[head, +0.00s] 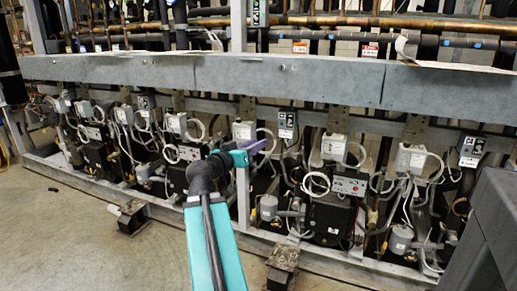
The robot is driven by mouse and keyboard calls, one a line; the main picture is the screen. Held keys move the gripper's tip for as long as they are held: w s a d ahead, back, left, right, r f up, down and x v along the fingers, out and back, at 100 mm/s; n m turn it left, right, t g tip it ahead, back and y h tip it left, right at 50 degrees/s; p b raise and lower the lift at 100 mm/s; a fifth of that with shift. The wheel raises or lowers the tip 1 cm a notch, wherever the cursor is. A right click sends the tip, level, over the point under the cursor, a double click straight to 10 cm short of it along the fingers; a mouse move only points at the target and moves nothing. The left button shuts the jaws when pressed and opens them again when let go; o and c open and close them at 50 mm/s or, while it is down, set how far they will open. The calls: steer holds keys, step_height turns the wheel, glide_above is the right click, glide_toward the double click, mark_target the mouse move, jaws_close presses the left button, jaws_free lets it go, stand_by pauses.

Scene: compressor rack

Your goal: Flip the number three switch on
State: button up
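My gripper (262,146), with purple fingers, is near the middle of the head view, in front of the compressor rack. It points right and away from me, and whether its fingers are apart is too small to tell. Dark switch boxes with white labels hang along the rack: one at the left (145,102), one right of my gripper (286,123), and one at the far right (471,150). Their numbers cannot be read, so I cannot tell which is number three. My gripper appears apart from the nearest box, though depth is unclear.
A long grey steel beam (290,80) runs above the compressors. Grey electrical boxes (334,148), cables and black compressors (332,218) crowd below it. A grey block (490,225) fills the lower right. Bare concrete floor (60,240) lies in front at left.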

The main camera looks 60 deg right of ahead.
steer(key=w+a+b, duration=0.2)
steer(key=a+b, duration=0.8)
steer(key=b, duration=0.1)
steer(key=shift+a+b, duration=0.15)
steer(key=shift+b, duration=0.25)
stand_by(0.4)
